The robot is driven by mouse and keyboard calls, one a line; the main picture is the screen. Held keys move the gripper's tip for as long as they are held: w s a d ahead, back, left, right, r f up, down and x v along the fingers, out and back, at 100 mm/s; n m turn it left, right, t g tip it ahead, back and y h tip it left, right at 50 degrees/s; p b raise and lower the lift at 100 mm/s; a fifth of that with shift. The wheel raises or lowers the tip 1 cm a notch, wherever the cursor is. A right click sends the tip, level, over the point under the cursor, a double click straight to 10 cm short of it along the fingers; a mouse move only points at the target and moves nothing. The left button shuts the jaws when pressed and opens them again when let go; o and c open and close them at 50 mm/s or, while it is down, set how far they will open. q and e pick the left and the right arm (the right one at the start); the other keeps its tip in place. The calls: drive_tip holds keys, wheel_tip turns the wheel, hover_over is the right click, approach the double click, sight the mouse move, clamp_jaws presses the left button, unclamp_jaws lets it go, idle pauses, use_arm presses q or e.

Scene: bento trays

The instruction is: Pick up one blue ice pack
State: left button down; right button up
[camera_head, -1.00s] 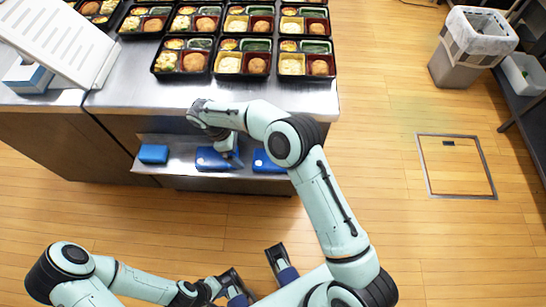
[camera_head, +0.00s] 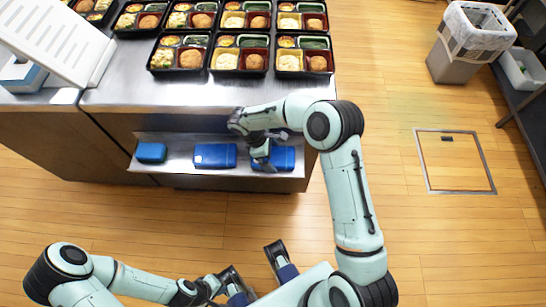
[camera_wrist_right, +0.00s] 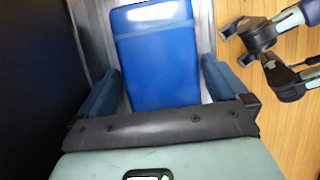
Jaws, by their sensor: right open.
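Several blue ice packs lie on the low metal shelf (camera_head: 180,165) under the counter. One pack is at the left (camera_head: 151,152), one in the middle (camera_head: 214,156), and one at the right (camera_head: 284,158), partly covered by my gripper. My right gripper (camera_head: 263,160) is at the right pack. In the right wrist view the blue pack (camera_wrist_right: 155,55) lies between the spread fingers of the right gripper (camera_wrist_right: 160,85), with a gap at each side. My left gripper (camera_head: 256,272) is low in the head view, its fingers apart and empty, away from the shelf.
The counter (camera_head: 210,98) above the shelf holds several bento trays (camera_head: 240,54) and a white rack (camera_head: 60,35). A waste bin (camera_head: 470,45) stands at the right. The wooden floor in front is clear.

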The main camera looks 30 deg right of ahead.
drive_tip(key=c, duration=0.9)
